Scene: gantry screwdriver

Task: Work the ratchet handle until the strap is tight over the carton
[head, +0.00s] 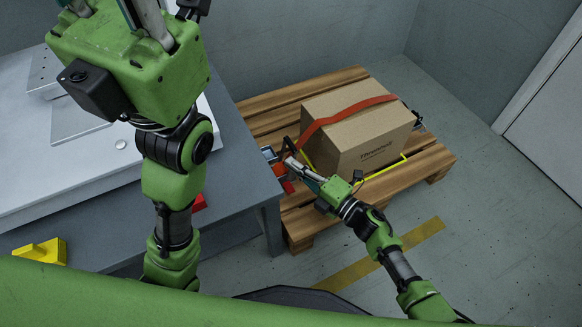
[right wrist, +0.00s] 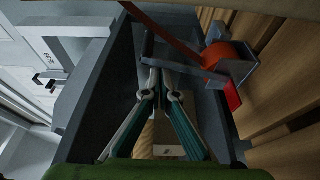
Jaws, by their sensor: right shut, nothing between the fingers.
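The brown carton (head: 362,140) stands on a wooden pallet (head: 258,118). An orange-red strap (head: 345,112) runs over its top; I cannot tell how tight it is. The ratchet (head: 269,154) is at the carton's left side, partly hidden by my right gripper (head: 290,161). In the right wrist view the ratchet (right wrist: 238,68) shows a grey frame with orange strap wound in it, and a dark handle bar (right wrist: 148,45) to its left. My right gripper (right wrist: 160,72) is shut and empty, its tips close to the handle; contact is unclear. My left gripper (head: 158,12) is cut off at the top edge.
A grey table (head: 238,150) stands close to the left of the pallet, with a pale machine plate (head: 95,160) on it. A yellow bracket (head: 40,252) lies at lower left. Floor is open to the right.

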